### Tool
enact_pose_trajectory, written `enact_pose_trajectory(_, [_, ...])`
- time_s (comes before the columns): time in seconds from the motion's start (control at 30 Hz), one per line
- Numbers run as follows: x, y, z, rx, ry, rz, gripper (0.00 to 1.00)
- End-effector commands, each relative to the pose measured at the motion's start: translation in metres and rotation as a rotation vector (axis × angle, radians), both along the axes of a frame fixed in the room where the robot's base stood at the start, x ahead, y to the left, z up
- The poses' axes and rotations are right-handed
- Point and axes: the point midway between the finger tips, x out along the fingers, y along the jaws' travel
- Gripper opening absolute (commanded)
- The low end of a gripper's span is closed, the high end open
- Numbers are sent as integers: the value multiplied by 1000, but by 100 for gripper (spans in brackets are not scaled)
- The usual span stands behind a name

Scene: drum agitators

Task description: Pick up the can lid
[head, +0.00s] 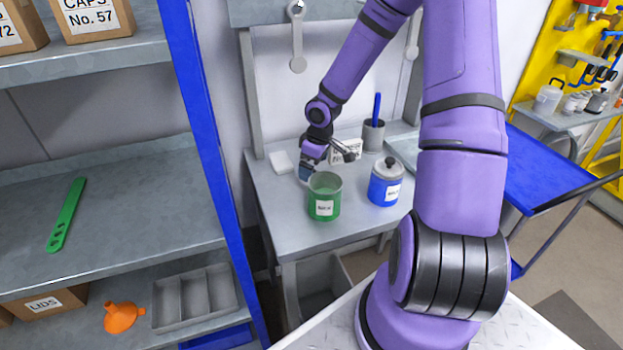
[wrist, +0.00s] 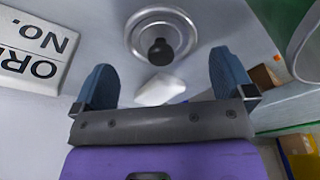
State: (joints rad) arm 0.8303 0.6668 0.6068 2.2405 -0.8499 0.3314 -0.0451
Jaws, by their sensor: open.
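The can lid (wrist: 138,35) is a round grey disc with raised rings and a black knob. In the wrist view it lies on the pale tabletop, just ahead of my fingertips and about midway between them. My gripper (wrist: 162,64) is open and empty, with one blue finger on each side. In the head view my gripper (head: 307,170) is low over the workbench, behind the open green can (head: 323,205). I cannot make out the loose lid there. The green can's rim (wrist: 297,58) shows at the right of the wrist view.
A blue can (head: 383,190) with its own knobbed lid stands right of the green can. A white block (head: 281,161) lies left of my gripper; a white block also shows in the wrist view (wrist: 160,90). A sign (head: 346,146) and a grey cup (head: 373,137) stand behind.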

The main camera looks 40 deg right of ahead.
Motion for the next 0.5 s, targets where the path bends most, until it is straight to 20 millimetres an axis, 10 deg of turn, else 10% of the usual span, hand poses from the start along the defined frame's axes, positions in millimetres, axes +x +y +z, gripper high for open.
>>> enact_pose_trajectory(0.5, [4, 4, -33, 0, 0, 0, 100])
